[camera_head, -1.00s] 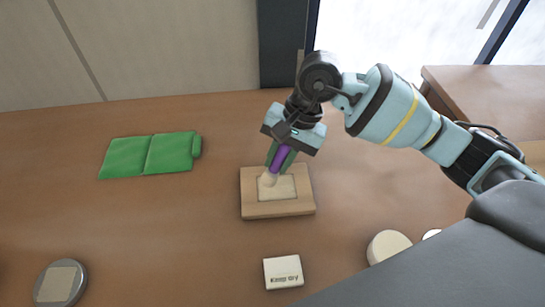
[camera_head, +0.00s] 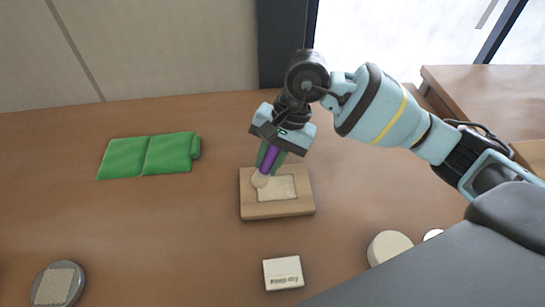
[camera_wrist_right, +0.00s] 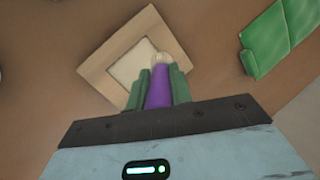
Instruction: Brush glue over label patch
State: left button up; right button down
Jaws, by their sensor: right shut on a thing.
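A light wooden board (camera_head: 277,210) lies on the table with a pale label patch (camera_head: 280,187) in its middle. My right gripper (camera_head: 271,153) is shut on a brush with a purple handle (camera_head: 269,160) and pale bristles (camera_head: 260,180). The bristles are at the left edge of the patch, over the board; I cannot tell whether they touch it. In the right wrist view the purple handle (camera_wrist_right: 158,90) sits between the green fingers, with the board (camera_wrist_right: 105,66) and patch (camera_wrist_right: 128,62) beyond. My left gripper is not in view.
A green folded pouch (camera_head: 150,156) lies at the back left. A round grey tin (camera_head: 58,286) is at the front left. A small white card (camera_head: 283,273) with printed words lies in front of the board. A round cream object (camera_head: 389,247) is at the right.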

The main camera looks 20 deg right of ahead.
jog(key=shift+f, duration=0.1)
jog(key=shift+s+d, duration=0.2)
jog(key=shift+d, duration=0.4)
jog(key=shift+s+d, duration=0.15)
jog(key=shift+d, duration=0.45)
jog(key=shift+a, duration=0.1)
jog(key=shift+w+a+b, duration=0.2)
jog(key=shift+a+b, duration=0.1)
jog(key=shift+a, duration=0.25)
jog(key=shift+s+d, duration=0.8)
jog(key=shift+s, duration=0.25)
jog(key=shift+s+d, duration=0.75)
jog(key=shift+s, duration=0.3)
